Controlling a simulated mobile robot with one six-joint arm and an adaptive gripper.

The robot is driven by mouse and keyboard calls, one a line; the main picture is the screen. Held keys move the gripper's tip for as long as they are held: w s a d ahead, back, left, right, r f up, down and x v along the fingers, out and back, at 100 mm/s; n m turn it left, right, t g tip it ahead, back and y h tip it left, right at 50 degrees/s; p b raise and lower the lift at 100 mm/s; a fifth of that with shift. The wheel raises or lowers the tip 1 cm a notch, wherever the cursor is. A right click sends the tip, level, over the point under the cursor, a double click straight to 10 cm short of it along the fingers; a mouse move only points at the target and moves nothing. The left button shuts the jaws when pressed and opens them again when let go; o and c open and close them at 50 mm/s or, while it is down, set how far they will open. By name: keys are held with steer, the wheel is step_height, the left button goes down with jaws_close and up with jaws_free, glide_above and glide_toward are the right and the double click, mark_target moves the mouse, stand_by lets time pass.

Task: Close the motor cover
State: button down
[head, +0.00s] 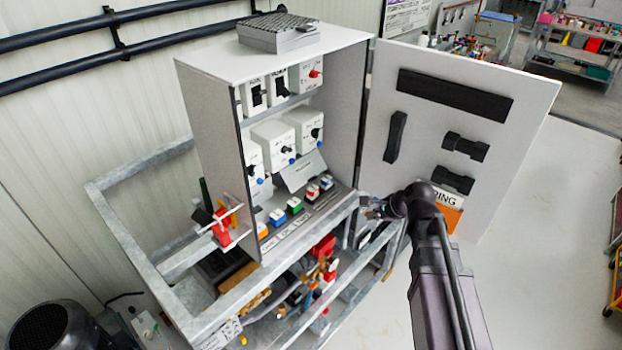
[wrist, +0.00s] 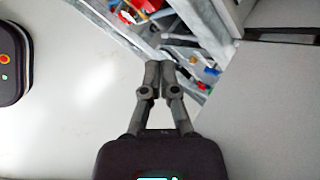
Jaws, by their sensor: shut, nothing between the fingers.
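A white cabinet (head: 208,125) stands on a grey metal frame, with its large hinged door (head: 400,150) swung wide open to the right. No part is clearly labelled as a motor cover; this open door is the only open cover I can make out. A dark, ribbed, motor-like body (head: 48,328) shows at the lower left, partly cut off. My gripper (head: 372,207) is at the cabinet's lower right corner, near the door's hinge side. In the wrist view my gripper (wrist: 159,68) is shut and empty, its fingertips together. Contact with the door or frame cannot be told.
The frame's rails (head: 265,285) and red valves (head: 323,250) lie below and left of my gripper. Switch boxes (head: 271,140) and coloured blocks (head: 294,206) sit inside the cabinet. Open pale floor (head: 545,260) lies to the right; shelves (head: 575,60) stand far behind.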

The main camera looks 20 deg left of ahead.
mark_target(311, 177)
steer(key=w+a+r+m+y, duration=0.2)
steer(key=a+r+m, duration=0.1)
steer(key=a+m, duration=0.2)
steer(key=w+a+r+m+t+y+p, duration=0.1)
steer(key=w+a+r+m+y, duration=0.1)
steer(key=a+m, duration=0.3)
steer(key=a+r, duration=0.1)
steer(key=a, duration=0.2)
steer(key=shift+r+t, duration=0.3)
steer(key=shift+r, duration=0.05)
steer(key=shift+w, duration=0.1)
steer(key=b+x, duration=0.4)
steer(key=x, duration=0.5)
steer(key=shift+w+a+f+b, duration=0.1)
steer(key=shift+a+f+b, duration=0.1)
steer(key=shift+a+b, duration=0.2)
steer(key=shift+w+a+f, duration=0.1)
steer(key=shift+a, duration=0.05)
